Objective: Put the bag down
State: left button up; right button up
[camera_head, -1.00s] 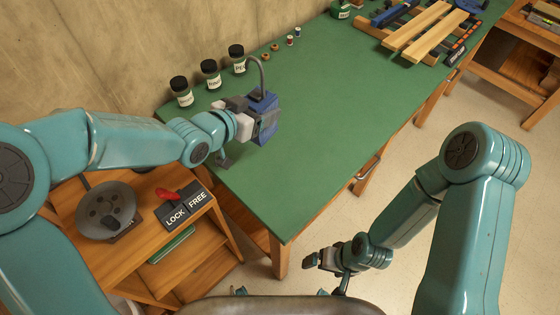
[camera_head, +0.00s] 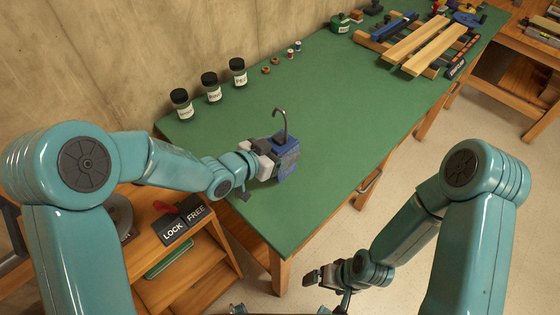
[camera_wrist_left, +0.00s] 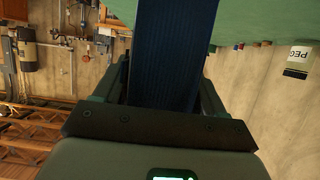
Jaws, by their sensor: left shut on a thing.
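The blue bag (camera_head: 287,158) is in my left gripper (camera_head: 268,156) in the head view, over the near part of the green bench top. A thin grey curved handle (camera_head: 283,121) stands up from it. In the left wrist view the dark blue bag (camera_wrist_left: 165,50) fills the gap between the fingers of my left gripper (camera_wrist_left: 163,90). I cannot tell whether its underside touches the bench. My right gripper (camera_head: 318,278) is low, off the bench's front side, with no thing seen in it; its jaws are too small to read.
The green bench top (camera_head: 350,120) has wide free room right of the bag. Three black-lidded jars (camera_head: 213,90) stand along the wall, with small spools (camera_head: 291,53) beyond. A wooden frame (camera_head: 430,45) lies at the far end. A wooden shelf unit (camera_head: 190,290) stands at lower left.

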pick_arm(q)
jog(key=shift+w+f, duration=0.15)
jog(key=shift+f, duration=2.2)
jog(key=shift+f, duration=0.15)
jog(key=o, duration=1.2)
